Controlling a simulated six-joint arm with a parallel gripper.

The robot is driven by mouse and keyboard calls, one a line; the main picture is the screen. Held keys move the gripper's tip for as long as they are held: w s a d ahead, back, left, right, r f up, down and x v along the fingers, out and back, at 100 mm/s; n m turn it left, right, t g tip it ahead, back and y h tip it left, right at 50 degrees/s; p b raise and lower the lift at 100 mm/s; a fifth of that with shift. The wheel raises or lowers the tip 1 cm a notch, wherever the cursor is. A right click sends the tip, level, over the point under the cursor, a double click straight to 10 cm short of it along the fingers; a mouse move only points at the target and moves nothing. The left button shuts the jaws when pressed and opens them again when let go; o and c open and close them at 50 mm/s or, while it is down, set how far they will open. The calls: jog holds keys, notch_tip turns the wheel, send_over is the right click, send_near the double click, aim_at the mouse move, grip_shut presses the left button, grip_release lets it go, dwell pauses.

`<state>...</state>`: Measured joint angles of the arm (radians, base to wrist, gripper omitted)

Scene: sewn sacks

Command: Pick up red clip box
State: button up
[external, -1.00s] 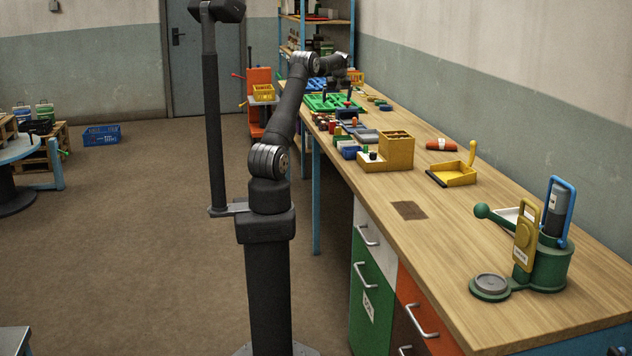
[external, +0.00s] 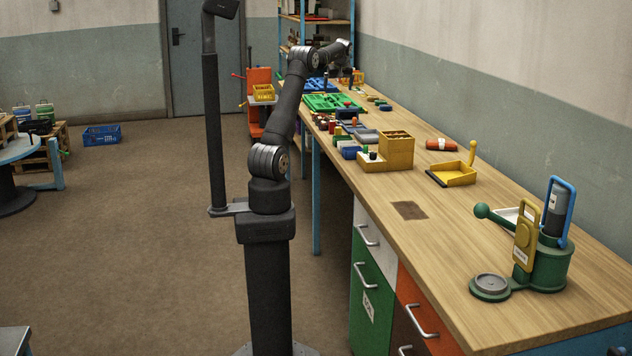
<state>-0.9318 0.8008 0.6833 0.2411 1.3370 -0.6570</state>
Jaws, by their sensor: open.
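My arm reaches away from the camera over the far part of the long wooden bench (external: 470,215). My gripper (external: 346,60) is at the far end of the arm, above the bench, small and partly hidden by the wrist. It is open, and I see nothing held in it. I cannot single out the red clip box for certain. A small red item (external: 332,127) stands among other small things at the bench's left edge. A red-orange item with a pale part (external: 441,144) lies alone near the wall.
A green tray (external: 330,103) lies on the far bench. A yellow box (external: 396,150) and a yellow open tray (external: 453,174) stand midway. A green press-like device (external: 545,262) stands at the near end. Bare bench lies between them. A wall runs along the right.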

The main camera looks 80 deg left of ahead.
jog(key=c, duration=1)
send_near(332, 125)
jog(key=a+f, duration=0.4)
jog(key=shift+w+a+f, duration=0.3)
jog(key=shift+w, duration=0.05)
jog(key=shift+d+x, duration=0.2)
jog(key=shift+x, duration=1.15)
jog(key=shift+d+x, duration=0.2)
jog(key=shift+x, duration=1.2)
